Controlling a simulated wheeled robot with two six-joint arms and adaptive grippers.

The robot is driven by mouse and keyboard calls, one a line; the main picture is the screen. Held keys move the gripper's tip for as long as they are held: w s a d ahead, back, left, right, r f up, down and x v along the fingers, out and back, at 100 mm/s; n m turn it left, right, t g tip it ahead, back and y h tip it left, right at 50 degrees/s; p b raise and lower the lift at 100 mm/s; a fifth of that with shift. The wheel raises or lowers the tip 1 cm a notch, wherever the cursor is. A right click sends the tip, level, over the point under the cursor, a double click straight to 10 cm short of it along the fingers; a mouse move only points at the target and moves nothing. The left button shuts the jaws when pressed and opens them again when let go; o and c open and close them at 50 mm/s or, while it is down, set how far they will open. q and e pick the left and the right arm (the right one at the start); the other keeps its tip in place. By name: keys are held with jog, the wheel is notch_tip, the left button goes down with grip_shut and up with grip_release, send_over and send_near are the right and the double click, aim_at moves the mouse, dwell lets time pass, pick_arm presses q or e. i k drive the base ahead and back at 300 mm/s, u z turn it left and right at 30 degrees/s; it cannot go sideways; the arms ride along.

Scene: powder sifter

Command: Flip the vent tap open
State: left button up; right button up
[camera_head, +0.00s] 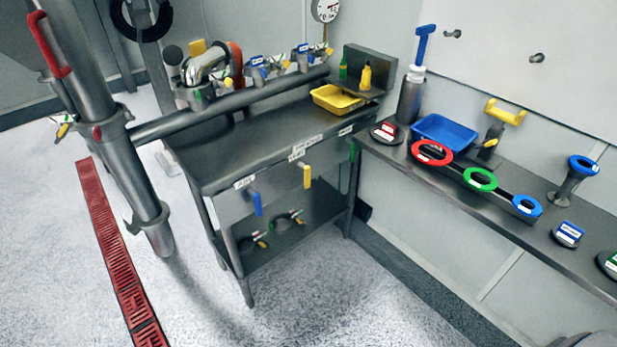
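Neither of my grippers is in view. I cannot tell for certain which fitting is the vent tap. A blue handle (257,203) and a yellow handle (307,175) hang down below the front edge of the steel table (225,168), with small labels above them that are too small to read surely. Valves with blue and yellow parts (262,68) sit along the horizontal pipe (285,87) at the back. A red lever (48,45) stands along the thick upright pipe (135,170) at the left.
A yellow tray (338,99) is on the table's back right. The right-hand shelf (460,188) holds a blue tray (444,132), red (431,152), green (480,179) and blue rings (527,205). A red floor grating (115,260) runs at left. The floor before the table is clear.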

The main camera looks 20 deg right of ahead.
aim_at(307, 168)
jog(key=u, duration=0.35)
jog(key=k, duration=0.9)
jog(key=u, duration=0.65)
jog(key=k, duration=0.45)
jog(key=z, duration=0.75)
jog(key=i, duration=1.65)
jog(key=u, duration=0.45)
